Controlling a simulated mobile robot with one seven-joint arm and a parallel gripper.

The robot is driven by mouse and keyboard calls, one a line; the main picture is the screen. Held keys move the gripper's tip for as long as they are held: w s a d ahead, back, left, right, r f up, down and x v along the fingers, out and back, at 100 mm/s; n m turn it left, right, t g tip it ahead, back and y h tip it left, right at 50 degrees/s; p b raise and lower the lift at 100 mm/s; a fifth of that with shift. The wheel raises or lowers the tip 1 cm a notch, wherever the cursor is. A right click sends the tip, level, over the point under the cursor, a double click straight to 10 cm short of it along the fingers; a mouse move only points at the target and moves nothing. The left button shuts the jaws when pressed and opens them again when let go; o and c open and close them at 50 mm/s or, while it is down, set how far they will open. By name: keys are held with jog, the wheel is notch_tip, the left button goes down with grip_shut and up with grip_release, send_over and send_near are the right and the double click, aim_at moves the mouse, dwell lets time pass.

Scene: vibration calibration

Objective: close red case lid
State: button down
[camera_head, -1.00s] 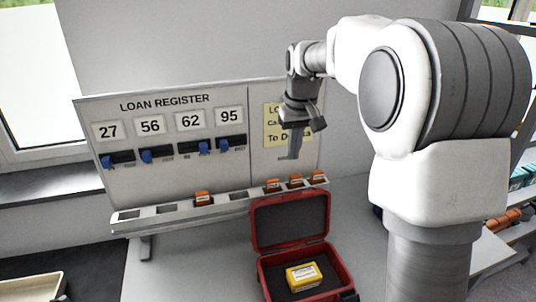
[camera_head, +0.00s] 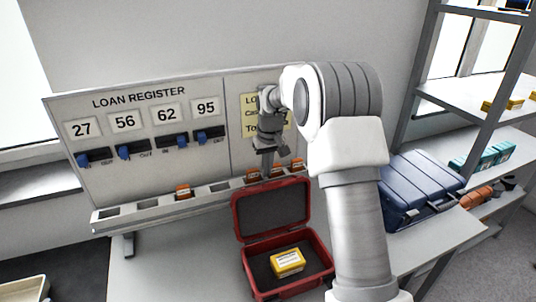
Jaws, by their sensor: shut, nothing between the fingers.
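The red case (camera_head: 257,283) stands open on the table. Its lid (camera_head: 273,208) is raised upright at the back, showing a dark lining. A yellow device (camera_head: 287,262) with a pale label lies inside on dark foam. My gripper (camera_head: 267,168) is shut and empty. It points down in the picture just above the top edge of the lid, in front of the board; I cannot tell whether it touches the lid.
A loan register board (camera_head: 160,130) with numbers and blue sliders stands behind. A rack with orange tags (camera_head: 183,191) runs below it. A blue case (camera_head: 420,188) sits on the right, near shelves (camera_head: 490,128). A beige bin (camera_head: 24,290) is at lower left.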

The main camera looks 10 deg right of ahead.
aim_at(273, 185)
jog(key=shift+s+d+r, duration=0.1)
jog(key=shift+s+r, duration=0.1)
jog(key=shift+s, duration=0.45)
jog(key=shift+s+d+r, duration=0.1)
jog(key=shift+s+r, duration=0.15)
jog(key=shift+s, duration=0.35)
jog(key=shift+s+d+r, duration=0.1)
jog(key=shift+s+r, duration=0.1)
jog(key=shift+s, duration=0.45)
jog(key=shift+s, duration=0.15)
jog(key=shift+s+t+b, duration=0.35)
jog(key=shift+t+b, duration=0.05)
jog(key=shift+b, duration=0.2)
